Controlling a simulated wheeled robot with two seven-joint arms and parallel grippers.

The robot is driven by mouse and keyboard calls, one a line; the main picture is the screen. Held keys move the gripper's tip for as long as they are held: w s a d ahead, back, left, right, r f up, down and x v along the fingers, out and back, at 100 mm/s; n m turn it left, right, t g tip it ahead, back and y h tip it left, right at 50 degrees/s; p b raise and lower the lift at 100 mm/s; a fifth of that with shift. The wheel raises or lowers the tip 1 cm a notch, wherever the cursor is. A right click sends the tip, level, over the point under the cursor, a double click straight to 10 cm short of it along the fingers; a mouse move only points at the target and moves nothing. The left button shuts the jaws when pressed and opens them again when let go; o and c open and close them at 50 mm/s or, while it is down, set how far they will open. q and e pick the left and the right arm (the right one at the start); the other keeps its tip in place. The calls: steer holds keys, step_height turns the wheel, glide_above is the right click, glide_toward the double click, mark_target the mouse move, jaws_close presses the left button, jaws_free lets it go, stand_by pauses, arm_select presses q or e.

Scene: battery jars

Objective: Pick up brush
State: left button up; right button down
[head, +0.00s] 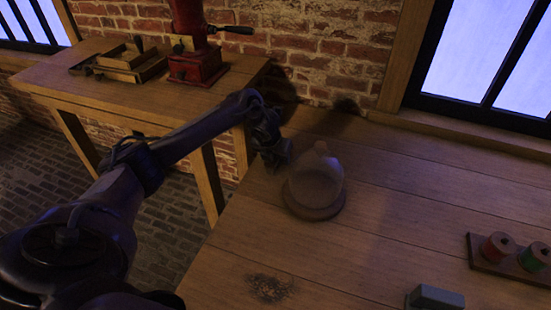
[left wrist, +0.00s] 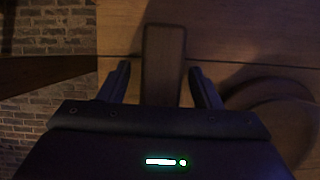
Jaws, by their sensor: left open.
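A narrow brown block (left wrist: 163,50), which looks like the brush, lies on the wooden table in the left wrist view. My left gripper (left wrist: 160,70) is open, with one finger on each side of this block and a gap showing on both sides. In the head view my left gripper (head: 275,155) is low at the table's left edge, just left of a glass dome; the brush cannot be made out there, behind the dark gripper. My right gripper is not in view.
The glass dome (head: 315,178) stands on a round base close to my left gripper. A rack with coils (head: 490,262) and a grey block (head: 435,297) are at the right. A red grinder (head: 195,55) stands on another table. The middle of the near table is mostly clear.

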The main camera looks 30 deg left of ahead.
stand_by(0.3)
arm_select(q)
steer(key=c, duration=1.1)
steer(key=shift+r, duration=0.4)
step_height(320, 180, up, 20)
steer(key=p, duration=0.5)
steer(key=shift+f+p, duration=0.15)
steer(key=shift+p, duration=0.25)
